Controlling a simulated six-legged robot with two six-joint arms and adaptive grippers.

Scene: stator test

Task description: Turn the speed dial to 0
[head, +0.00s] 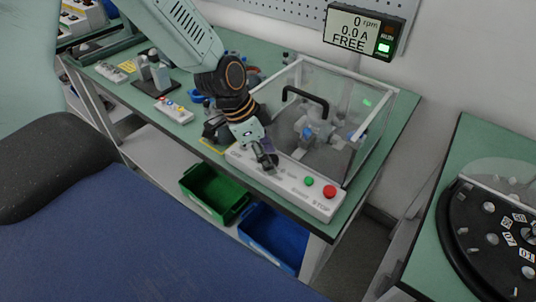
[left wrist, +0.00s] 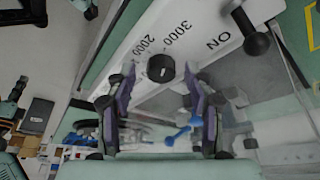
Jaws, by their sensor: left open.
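The speed dial (left wrist: 160,68) is a small black round knob with a short white mark on the white control panel (head: 314,200). The numbers 2000 and 3000 show beside it; I cannot tell which value the mark points at. My left gripper (left wrist: 159,76) is open, with one purple-sided finger on each side of the dial in the left wrist view. I cannot tell whether the fingers touch it. My right gripper is not in view.
A black lever (left wrist: 250,32) marked ON stands near the dial. A green button (head: 309,181) and red STOP button (head: 329,192) are on the panel's right. A clear enclosure (head: 350,135) stands behind. The display (head: 358,29) reads 0 rpm, 0.0 A, FREE.

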